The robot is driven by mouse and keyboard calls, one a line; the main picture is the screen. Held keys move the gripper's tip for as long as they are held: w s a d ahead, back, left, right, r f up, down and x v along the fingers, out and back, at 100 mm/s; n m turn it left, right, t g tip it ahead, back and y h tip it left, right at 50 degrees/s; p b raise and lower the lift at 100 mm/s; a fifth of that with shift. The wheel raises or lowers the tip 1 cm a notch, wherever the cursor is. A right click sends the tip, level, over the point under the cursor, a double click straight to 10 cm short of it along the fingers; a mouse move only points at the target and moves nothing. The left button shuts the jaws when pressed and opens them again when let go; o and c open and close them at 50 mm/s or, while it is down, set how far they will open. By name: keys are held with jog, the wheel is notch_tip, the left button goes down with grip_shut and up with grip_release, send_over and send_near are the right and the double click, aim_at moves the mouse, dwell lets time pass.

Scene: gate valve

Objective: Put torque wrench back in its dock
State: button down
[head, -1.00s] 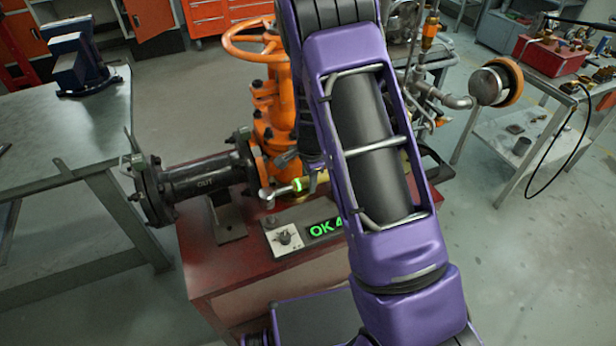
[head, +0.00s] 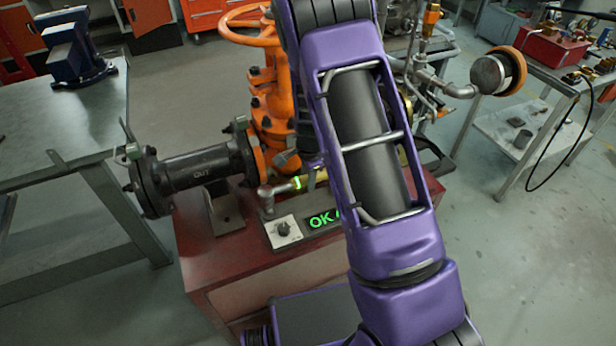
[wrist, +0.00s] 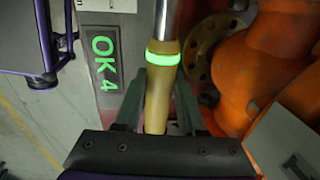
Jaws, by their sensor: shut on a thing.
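The torque wrench shows in the head view with its metal head (head: 266,196) at the left and a glowing green ring (head: 297,183) on it; the rest of its handle is mostly hidden behind my arm. In the wrist view its tan handle (wrist: 157,98) runs up between the fingers of my gripper (wrist: 157,112), which is shut on it below the green ring. The wrench's far end is cut off by the top of the wrist view.
The orange gate valve (head: 268,95) and black flanged pipe (head: 200,168) stand close behind and left. A steel bench (head: 60,130) is further left.

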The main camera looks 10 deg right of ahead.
jog(key=shift+f+b, duration=1.4)
jog(key=shift+f, duration=0.6)
jog(key=shift+c, duration=2.2)
grip_release()
jog(key=shift+f, duration=0.1)
jog(key=s+r+p, duration=0.1)
jog(key=r, duration=0.4)
jog(key=s+r+p, duration=0.1)
jog(key=r, duration=0.5)
jog(key=s+r, duration=0.1)
jog(key=r, duration=0.5)
jog(key=shift+r+p, duration=0.2)
jog(key=shift+p, duration=0.2)
jog(key=shift+w, duration=0.1)
